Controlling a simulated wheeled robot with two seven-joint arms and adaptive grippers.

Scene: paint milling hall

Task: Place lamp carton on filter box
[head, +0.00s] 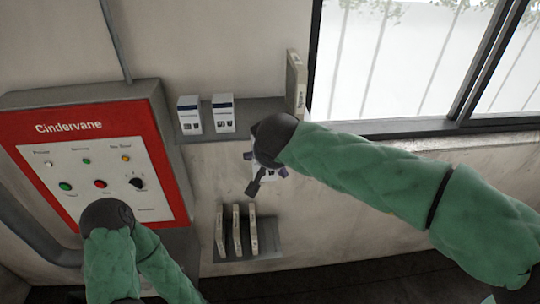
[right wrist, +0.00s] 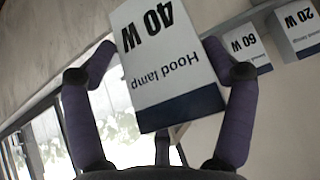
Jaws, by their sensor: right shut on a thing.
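The lamp carton (right wrist: 165,65), white with a dark blue band and marked "40 W" and "Hood lamp", is between the purple fingers of my right gripper (right wrist: 165,95). It appears upside down in the right wrist view. In the head view my right gripper (head: 262,172) is below the upper shelf and above the lower one, mostly hiding the carton. A pale, thin filter box (head: 296,85) stands upright at the right end of the upper shelf. Several similar thin boxes (head: 237,230) stand upright on the lower shelf. My left gripper is out of view.
Two white and blue lamp cartons stand on the upper shelf (head: 205,135), the left one (head: 189,115) and the right one (head: 224,113). The right wrist view shows cartons marked "60 W" (right wrist: 250,52) and "20 W" (right wrist: 300,30). A red Cindervane panel (head: 90,125) and a window (head: 410,60) flank the shelves.

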